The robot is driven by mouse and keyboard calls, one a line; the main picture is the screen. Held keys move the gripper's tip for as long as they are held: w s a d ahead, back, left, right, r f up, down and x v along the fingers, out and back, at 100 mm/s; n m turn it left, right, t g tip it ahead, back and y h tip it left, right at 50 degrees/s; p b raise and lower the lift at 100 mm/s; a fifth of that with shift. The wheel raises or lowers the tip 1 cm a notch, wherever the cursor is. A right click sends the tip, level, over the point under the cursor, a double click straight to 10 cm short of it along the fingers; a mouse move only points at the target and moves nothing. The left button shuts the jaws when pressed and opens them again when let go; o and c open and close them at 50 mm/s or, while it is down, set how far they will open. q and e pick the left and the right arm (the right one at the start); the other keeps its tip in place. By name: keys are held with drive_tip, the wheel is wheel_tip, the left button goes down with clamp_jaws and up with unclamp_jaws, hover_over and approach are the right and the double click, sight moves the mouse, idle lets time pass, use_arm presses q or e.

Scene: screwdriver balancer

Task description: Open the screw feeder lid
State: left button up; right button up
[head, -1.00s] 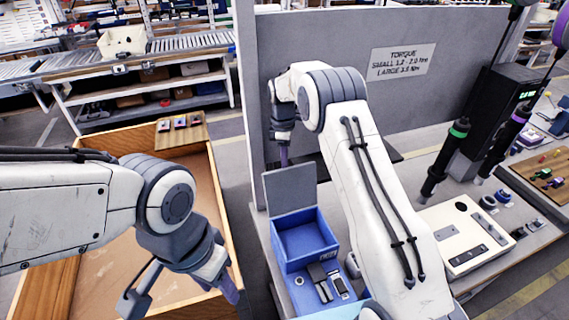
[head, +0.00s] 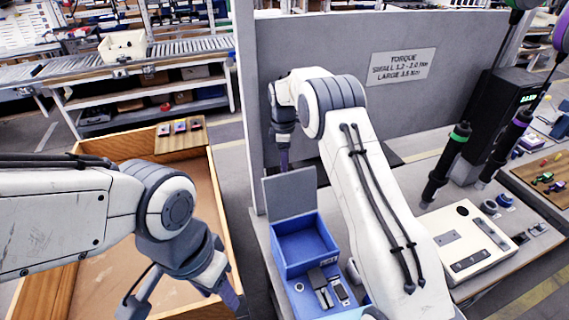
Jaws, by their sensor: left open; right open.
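The screw feeder (head: 303,245) is a blue open-topped box on the bench. Its grey lid (head: 289,196) stands upright at the back edge, and the blue inside of the box shows. My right gripper (head: 283,160) hangs just behind the raised lid, pointing down, apart from it as far as I can tell; its fingertips are partly hidden behind the arm and lid. It is open and empty. My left gripper (head: 185,305) is over the wooden crate at the left, open, its tips near the bottom edge of the picture.
The wooden crate (head: 222,185) lies at the left. A grey panel (head: 300,40) stands behind the bench. Two hanging screwdrivers, green-banded (head: 446,165) and purple-banded (head: 507,147), hang at the right, above a white fixture plate (head: 470,237). My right arm covers the bench middle.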

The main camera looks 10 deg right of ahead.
use_arm(q)
drive_tip(key=shift+f, duration=0.3)
use_arm(e)
drive_tip(key=shift+g, duration=0.4)
drive_tip(key=f, duration=0.1)
drive_tip(key=s+f, duration=0.2)
drive_tip(key=f, duration=0.1)
drive_tip(key=shift+a, duration=0.1)
drive_tip(key=shift+w+r, duration=0.15)
wheel_tip(320, 180, up, 4)
drive_tip(key=w+b, duration=0.1)
drive_tip(key=b, duration=0.1)
use_arm(q)
drive_tip(key=shift+w+d+f+b, duration=0.15)
drive_tip(key=shift+f+b, duration=0.1)
drive_tip(key=shift+f, duration=0.55)
drive_tip(key=shift+w+a+f+b, duration=0.1)
drive_tip(key=shift+f+b, duration=0.1)
drive_tip(key=shift+f, duration=0.55)
use_arm(e)
wheel_tip(320, 180, up, 10)
hover_over(285, 175)
drive_tip(key=w+d, duration=0.1)
drive_tip(key=w, duration=0.5)
drive_tip(key=shift+r+t, duration=0.1)
drive_tip(key=shift+t, duration=0.3)
